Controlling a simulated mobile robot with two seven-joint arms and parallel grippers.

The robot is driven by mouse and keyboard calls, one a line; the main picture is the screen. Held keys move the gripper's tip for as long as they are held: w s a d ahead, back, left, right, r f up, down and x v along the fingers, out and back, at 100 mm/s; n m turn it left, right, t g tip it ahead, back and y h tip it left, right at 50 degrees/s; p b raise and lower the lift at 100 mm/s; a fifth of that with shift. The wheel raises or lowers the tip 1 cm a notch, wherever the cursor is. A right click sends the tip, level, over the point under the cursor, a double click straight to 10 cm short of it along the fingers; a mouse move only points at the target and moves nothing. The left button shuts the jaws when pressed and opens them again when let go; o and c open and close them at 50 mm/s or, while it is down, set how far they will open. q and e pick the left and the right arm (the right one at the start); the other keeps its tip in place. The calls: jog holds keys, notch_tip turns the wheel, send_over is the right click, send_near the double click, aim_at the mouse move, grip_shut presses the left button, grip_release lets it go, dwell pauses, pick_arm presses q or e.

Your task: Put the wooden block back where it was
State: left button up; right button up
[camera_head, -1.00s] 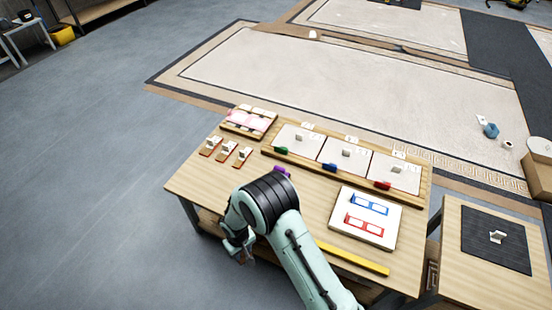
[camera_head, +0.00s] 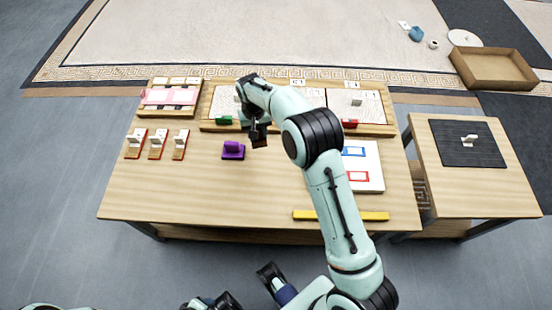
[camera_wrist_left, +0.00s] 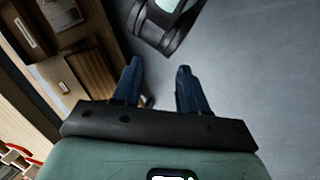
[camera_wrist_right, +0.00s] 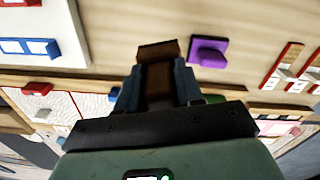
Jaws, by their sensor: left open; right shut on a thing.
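My right gripper (camera_head: 257,131) is shut on a dark brown wooden block (camera_head: 259,142) and holds it over the table (camera_head: 190,200), right of the purple block (camera_head: 233,150) and near the front edge of the panel row. In the right wrist view the wooden block (camera_wrist_right: 158,80) sits between the fingers, with the purple block (camera_wrist_right: 208,52) beside it, apart. My left gripper (camera_wrist_left: 156,88) is open and empty in the left wrist view, with grey floor below and the wooden furniture at left. My right arm hides the middle panel and its blue block in the head view.
The panel row has a green block (camera_head: 224,120) and a red block (camera_head: 349,123). A pink-topped tray (camera_head: 169,97) and several small card stands (camera_head: 157,143) are at left. A white board (camera_head: 365,177) and yellow bar (camera_head: 370,215) are at right. The table's front left is clear.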

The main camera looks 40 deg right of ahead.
jog(key=d+r+m+b, duration=0.3)
jog(key=d+r+b, duration=0.2)
jog(key=d, duration=0.2)
pick_arm(q)
jog(key=w+a+f+t+y+b, duration=0.1)
jog(key=w+a+f+t+b, duration=0.15)
jog(key=w+f, duration=0.6)
jog(key=s+a+f+n+g+b, duration=0.1)
jog(key=s+a+f+g+b, duration=0.1)
jog(key=s+f, duration=0.5)
jog(key=shift+s+f+g+b, duration=0.15)
jog(key=shift+s+g+b, duration=0.4)
jog(key=shift+s+b, duration=0.45)
pick_arm(e)
jog(key=shift+d+f, duration=0.15)
jog(key=shift+f, duration=4.55)
jog(key=shift+d+f, duration=0.1)
jog(key=shift+f, duration=4.55)
pick_arm(q)
jog(key=shift+s, duration=0.2)
pick_arm(e)
jog(key=shift+f, duration=0.15)
jog(key=o, duration=1)
jog(key=shift+o, duration=0.2)
pick_arm(q)
jog(key=shift+d, duration=0.1)
